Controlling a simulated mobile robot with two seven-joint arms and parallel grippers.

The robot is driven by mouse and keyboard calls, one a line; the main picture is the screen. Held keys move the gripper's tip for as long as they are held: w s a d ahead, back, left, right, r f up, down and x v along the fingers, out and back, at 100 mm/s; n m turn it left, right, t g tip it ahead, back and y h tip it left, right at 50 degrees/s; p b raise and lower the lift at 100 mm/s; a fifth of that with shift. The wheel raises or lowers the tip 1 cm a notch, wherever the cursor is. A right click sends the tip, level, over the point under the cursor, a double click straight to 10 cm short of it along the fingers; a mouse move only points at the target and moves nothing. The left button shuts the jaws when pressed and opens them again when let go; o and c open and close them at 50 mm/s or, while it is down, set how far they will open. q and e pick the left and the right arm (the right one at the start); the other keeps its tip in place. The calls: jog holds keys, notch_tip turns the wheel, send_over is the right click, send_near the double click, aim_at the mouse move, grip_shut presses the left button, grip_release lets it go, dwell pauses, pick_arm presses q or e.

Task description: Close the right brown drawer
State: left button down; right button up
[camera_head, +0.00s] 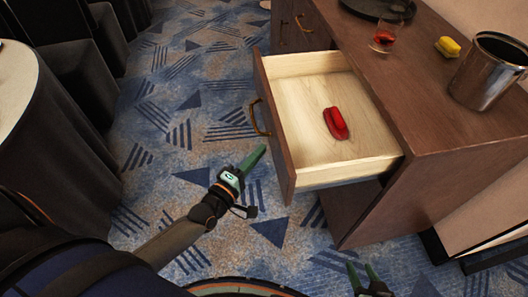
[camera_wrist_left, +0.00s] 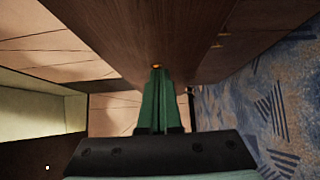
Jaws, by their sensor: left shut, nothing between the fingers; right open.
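The right brown drawer (camera_head: 336,170) is pulled far out of the brown cabinet, its pale inside showing and a red object (camera_head: 336,123) lying in it. Its brown front (camera_head: 277,133) faces left and carries a curved brass handle (camera_head: 258,118). My left gripper (camera_head: 262,150) is shut and empty, its green fingers pointing at the drawer front just below the handle. Whether it touches cannot be told. The left wrist view shows the shut green fingers (camera_wrist_left: 157,80) before a brown wooden surface (camera_wrist_left: 150,35). My right gripper (camera_head: 362,271) is open and empty at the bottom, below the cabinet.
The cabinet top (camera_head: 420,110) holds a dark tray (camera_head: 378,8), a glass with red contents (camera_head: 383,42), a yellow item (camera_head: 447,47) and a metal bucket (camera_head: 487,72). A dark-draped round table (camera_head: 55,150) and dark chairs stand left. Blue patterned carpet (camera_head: 180,120) lies clear between.

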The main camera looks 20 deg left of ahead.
pick_arm(q)
jog(key=shift+w+d, duration=0.45)
jog(key=shift+d, duration=0.2)
pick_arm(e)
jog(key=shift+s+f, duration=0.1)
jog(key=shift+s, duration=0.2)
pick_arm(q)
jog(key=shift+w+d, duration=0.1)
